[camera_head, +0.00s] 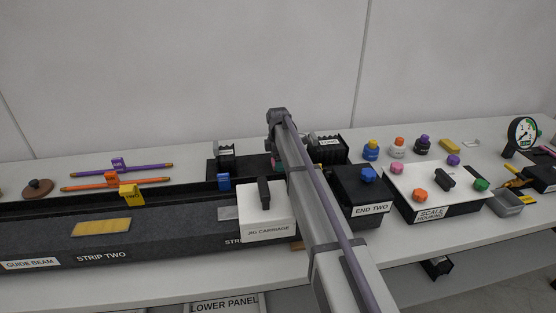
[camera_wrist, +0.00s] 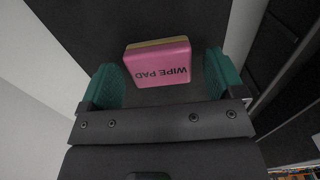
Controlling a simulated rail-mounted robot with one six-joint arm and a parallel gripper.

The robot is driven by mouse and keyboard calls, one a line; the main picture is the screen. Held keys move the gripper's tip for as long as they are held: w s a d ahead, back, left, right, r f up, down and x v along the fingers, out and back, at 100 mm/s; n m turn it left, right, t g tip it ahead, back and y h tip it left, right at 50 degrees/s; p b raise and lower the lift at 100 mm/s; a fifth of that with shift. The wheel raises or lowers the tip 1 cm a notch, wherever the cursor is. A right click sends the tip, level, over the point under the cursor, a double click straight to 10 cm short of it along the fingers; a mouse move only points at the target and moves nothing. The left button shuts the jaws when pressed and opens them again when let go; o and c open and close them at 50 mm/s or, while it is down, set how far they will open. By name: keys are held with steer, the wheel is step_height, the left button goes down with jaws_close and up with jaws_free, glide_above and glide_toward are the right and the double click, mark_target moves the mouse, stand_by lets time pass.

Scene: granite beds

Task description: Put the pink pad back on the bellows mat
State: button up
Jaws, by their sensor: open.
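The pink pad (camera_wrist: 157,66), lettered "WIPE PAD" and with a tan layer along its far edge, shows in the wrist view. It lies over a dark flat surface (camera_wrist: 90,25); I cannot tell whether this is the bellows mat. My gripper (camera_wrist: 165,80) is open, its two green fingers on either side of the pad, with a clear gap at the right finger. In the head view my arm hides most of the gripper and pad. A black flat piece (camera_head: 240,168) lies behind the white carriage; no readable label marks it as the bellows mat.
The END TWO block (camera_head: 362,196) and the scale housing (camera_head: 437,187) with coloured knobs are to the right.

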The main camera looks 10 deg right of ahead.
step_height(320, 180, up, 12)
steer(key=p, duration=1.2)
steer(key=shift+r, duration=0.2)
steer(key=shift+f, duration=0.1)
